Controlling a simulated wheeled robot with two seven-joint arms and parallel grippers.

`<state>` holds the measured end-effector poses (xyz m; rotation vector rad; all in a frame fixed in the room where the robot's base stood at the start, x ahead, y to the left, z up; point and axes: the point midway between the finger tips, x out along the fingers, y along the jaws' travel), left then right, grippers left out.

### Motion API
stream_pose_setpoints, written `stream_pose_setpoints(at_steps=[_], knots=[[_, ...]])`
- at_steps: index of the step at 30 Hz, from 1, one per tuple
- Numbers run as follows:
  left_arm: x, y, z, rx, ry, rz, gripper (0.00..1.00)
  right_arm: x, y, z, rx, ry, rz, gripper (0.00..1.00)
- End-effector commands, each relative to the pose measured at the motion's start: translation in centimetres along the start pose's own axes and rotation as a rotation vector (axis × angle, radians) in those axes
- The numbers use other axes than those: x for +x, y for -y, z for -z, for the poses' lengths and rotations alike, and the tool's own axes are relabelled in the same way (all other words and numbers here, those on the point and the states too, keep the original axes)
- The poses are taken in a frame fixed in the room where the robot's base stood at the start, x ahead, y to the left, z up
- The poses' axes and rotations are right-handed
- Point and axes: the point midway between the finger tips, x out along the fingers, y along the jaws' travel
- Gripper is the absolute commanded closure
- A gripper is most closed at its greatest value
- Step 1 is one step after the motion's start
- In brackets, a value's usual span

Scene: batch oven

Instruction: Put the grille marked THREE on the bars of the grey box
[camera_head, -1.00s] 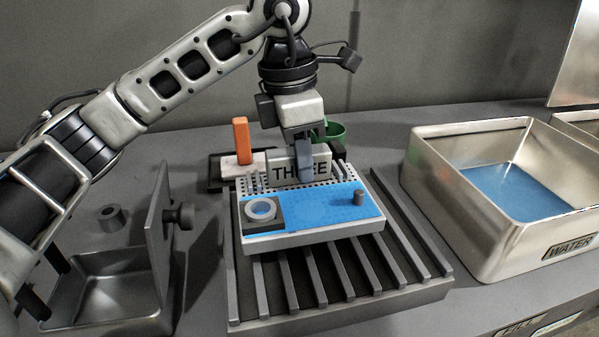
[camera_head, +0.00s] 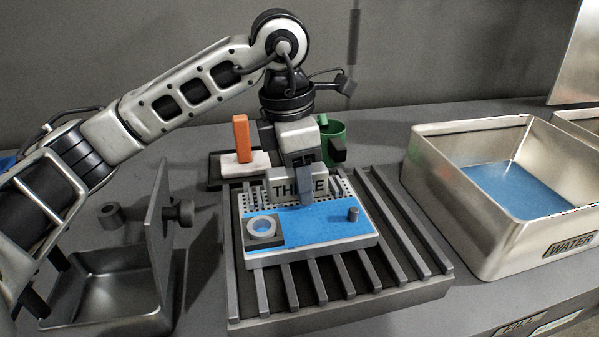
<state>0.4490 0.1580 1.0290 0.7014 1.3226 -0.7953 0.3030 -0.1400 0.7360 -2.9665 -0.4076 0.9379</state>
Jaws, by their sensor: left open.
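The grille marked THREE (camera_head: 325,224) is a pale tray with a blue surface, a ring, a small peg and a perforated back strip. Its upright plate reads THREE, partly covered by my gripper. The grille appears to lie flat on the dark bars (camera_head: 397,222) of the low grey box (camera_head: 340,310), toward their back and middle. My left gripper (camera_head: 305,188) comes down from above. It is open, with its fingers still at the THREE plate; one finger shows in front of it. My right gripper does not show.
A metal WATER basin (camera_head: 470,240) stands on the right. A small grey bin (camera_head: 105,290) with an upright lid (camera_head: 160,225) stands on the left. Behind are a white block with an orange handle (camera_head: 241,138) and a green cup (camera_head: 333,142).

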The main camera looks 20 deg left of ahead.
Motion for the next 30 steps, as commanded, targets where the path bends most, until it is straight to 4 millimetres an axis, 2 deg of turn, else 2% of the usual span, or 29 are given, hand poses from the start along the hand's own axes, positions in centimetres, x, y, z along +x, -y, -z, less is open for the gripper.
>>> stream_pose_setpoints(at_steps=[5,8,15,19,24,30], knots=[[-1.1,0.0,-0.1,0.0,0.002,-0.002,0.51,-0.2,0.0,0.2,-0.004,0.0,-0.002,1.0],[-2.9,-0.1,-0.1,0.0,0.003,-0.004,0.51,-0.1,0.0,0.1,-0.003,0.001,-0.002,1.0],[-8.4,-0.1,-0.1,0.0,0.003,-0.005,0.51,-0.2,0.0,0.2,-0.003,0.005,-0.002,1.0],[-10.6,-0.1,-0.1,-0.001,0.001,-0.004,0.51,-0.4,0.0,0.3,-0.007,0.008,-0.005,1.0],[-12.1,0.0,-0.1,0.0,0.0,-0.001,0.51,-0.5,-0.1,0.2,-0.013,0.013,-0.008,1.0],[-12.4,0.0,0.0,0.0,0.0,0.001,0.51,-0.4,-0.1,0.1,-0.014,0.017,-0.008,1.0]])
